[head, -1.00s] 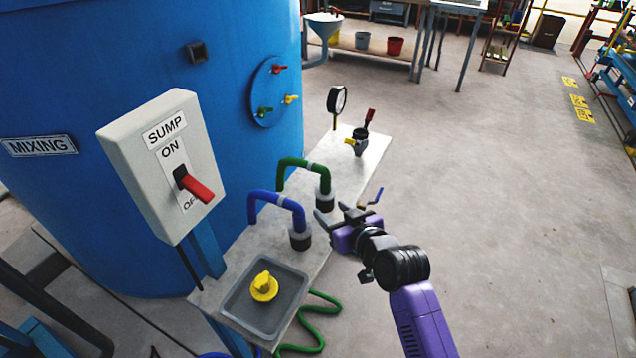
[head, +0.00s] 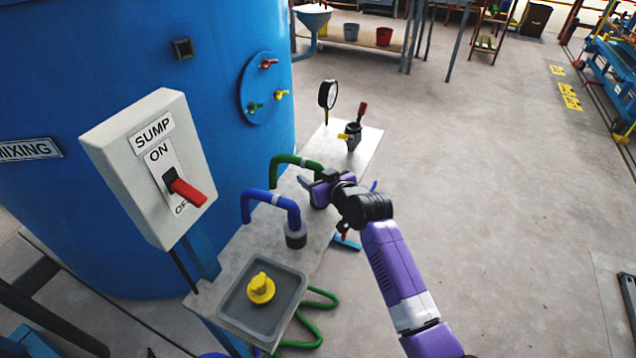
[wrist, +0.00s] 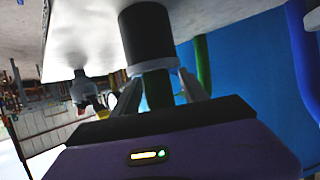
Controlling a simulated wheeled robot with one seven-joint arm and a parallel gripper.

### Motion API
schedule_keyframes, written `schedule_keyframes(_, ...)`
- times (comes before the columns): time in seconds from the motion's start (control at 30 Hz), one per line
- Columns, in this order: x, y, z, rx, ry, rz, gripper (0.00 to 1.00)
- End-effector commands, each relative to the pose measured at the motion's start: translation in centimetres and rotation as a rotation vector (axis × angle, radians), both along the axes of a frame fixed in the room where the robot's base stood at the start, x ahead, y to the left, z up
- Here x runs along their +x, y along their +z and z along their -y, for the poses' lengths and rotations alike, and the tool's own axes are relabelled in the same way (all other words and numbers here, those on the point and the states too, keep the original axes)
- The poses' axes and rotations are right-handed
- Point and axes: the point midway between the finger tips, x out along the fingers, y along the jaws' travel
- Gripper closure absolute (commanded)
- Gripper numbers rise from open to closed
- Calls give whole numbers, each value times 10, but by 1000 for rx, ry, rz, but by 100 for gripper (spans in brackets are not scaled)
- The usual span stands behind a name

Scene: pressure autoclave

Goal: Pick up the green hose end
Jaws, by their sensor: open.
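The green hose end (head: 290,160) arches from the blue tank to a dark fitting on the narrow pale bench; my gripper hides most of that fitting in the head view. In the wrist view the dark cuff (wrist: 147,35) and the green hose (wrist: 156,88) stand close, in line between my fingers. My gripper (head: 312,186) is open at the hose end, with one finger on each side of it in the wrist view (wrist: 160,84). Whether a finger touches the hose I cannot tell.
A blue hose (head: 270,197) arches just nearer on the bench. A grey tray (head: 232,306) with a yellow knob (head: 261,288) sits at the near end. A gauge (head: 328,95) and a red-handled valve (head: 353,135) stand beyond.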

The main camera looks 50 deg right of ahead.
Motion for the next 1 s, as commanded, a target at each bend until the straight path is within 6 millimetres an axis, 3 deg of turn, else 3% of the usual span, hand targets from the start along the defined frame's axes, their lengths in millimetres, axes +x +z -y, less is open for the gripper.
schedule_keyframes(0.27, 2, -1, 0, 0, 0, 0, 49)
schedule_keyframes(0.53, 2, -1, 0, 0, 0, 0, 100)
schedule_keyframes(1.0, 2, 3, 1, -2, 0, 3, 100)
